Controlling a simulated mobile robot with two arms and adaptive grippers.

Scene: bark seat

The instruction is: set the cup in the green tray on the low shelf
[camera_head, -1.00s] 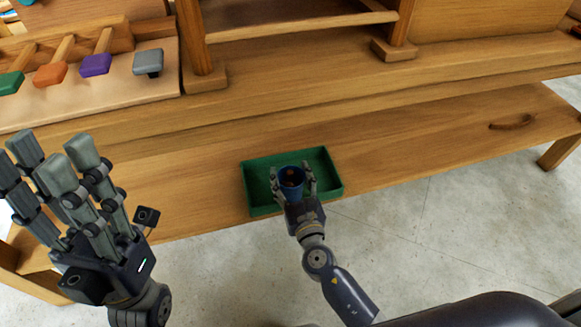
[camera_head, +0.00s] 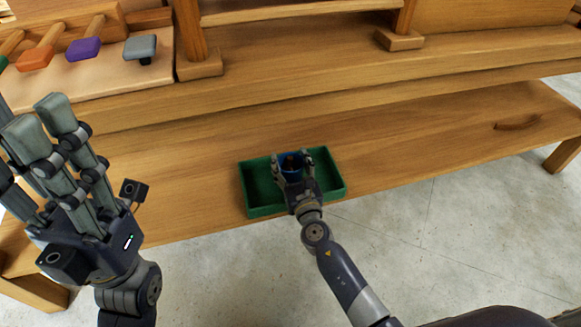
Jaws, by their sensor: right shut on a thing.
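The blue cup (camera_head: 290,164) is at the green tray (camera_head: 262,207), between the fingers of my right gripper (camera_head: 293,163). The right gripper is shut on the cup. Something brown shows inside the cup. The cup's lower part is hidden by the gripper, so I cannot tell whether it touches the tray floor. The green tray lies on the low wooden shelf (camera_head: 420,140), near its front edge. My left gripper (camera_head: 30,130) is raised at the left, with its fingers spread open and nothing in them.
A higher wooden ledge (camera_head: 300,82) runs behind the low shelf. A board with coloured-headed wooden pieces, such as a grey one (camera_head: 140,47) and a purple one (camera_head: 84,49), lies at upper left.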

